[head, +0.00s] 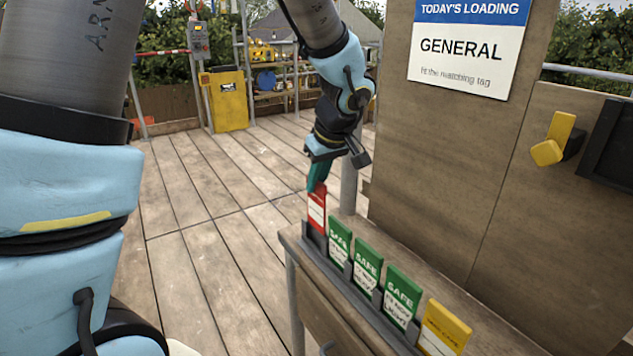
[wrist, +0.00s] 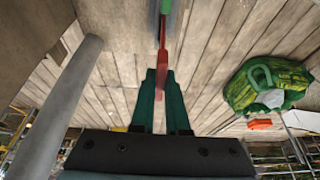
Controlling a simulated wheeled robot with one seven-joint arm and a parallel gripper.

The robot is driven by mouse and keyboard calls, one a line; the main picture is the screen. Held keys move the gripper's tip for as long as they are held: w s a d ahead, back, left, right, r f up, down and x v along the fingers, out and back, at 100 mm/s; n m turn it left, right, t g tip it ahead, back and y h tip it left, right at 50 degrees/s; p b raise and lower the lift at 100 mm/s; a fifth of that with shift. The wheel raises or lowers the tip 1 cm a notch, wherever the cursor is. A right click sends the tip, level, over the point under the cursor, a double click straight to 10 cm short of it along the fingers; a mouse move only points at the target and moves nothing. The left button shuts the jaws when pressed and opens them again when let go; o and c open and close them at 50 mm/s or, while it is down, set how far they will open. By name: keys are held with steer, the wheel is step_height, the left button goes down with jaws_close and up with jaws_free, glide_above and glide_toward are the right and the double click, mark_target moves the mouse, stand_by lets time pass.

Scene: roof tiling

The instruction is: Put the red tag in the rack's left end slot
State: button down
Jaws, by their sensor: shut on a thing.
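The red tag (head: 317,212), with a white panel, stands upright at the left end of the dark rack (head: 365,308). Its lower edge meets the left end slot; I cannot tell whether it is fully seated. My gripper (head: 318,178) comes from above, its teal fingers shut on the tag's top. In the wrist view, the red tag (wrist: 163,45) shows edge-on between the green fingertips (wrist: 161,75). To the right in the rack stand three green SAFE tags (head: 339,242), (head: 367,266), (head: 402,297) and a yellow tag (head: 443,328) at the right end.
The rack lies along the edge of a wooden ledge (head: 460,290). A wooden panel with a GENERAL sign (head: 461,48) rises behind it. A grey post (head: 349,190) stands close behind my gripper. A yellow latch (head: 554,140) sticks out at right. A green bag (wrist: 268,85) lies on the planks.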

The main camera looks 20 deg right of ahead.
steer(key=shift+f+b, duration=2.85)
steer(key=shift+b, duration=0.2)
steer(key=c, duration=0.8)
jaws_free()
steer(key=shift+c, duration=0.2)
steer(key=v, duration=1.1)
steer(key=shift+b, duration=0.3)
steer(key=a+f+m+g+p, duration=0.1)
steer(key=a+f+p, duration=0.2)
steer(key=a, duration=1.2)
steer(key=a+f+m+g+h+p, duration=0.1)
steer(key=a+f+m+p, duration=0.1)
steer(key=a, duration=1.4)
steer(key=shift+f+g+p, duration=0.4)
steer(key=shift+f+p, duration=0.05)
steer(key=shift+p, duration=0.8)
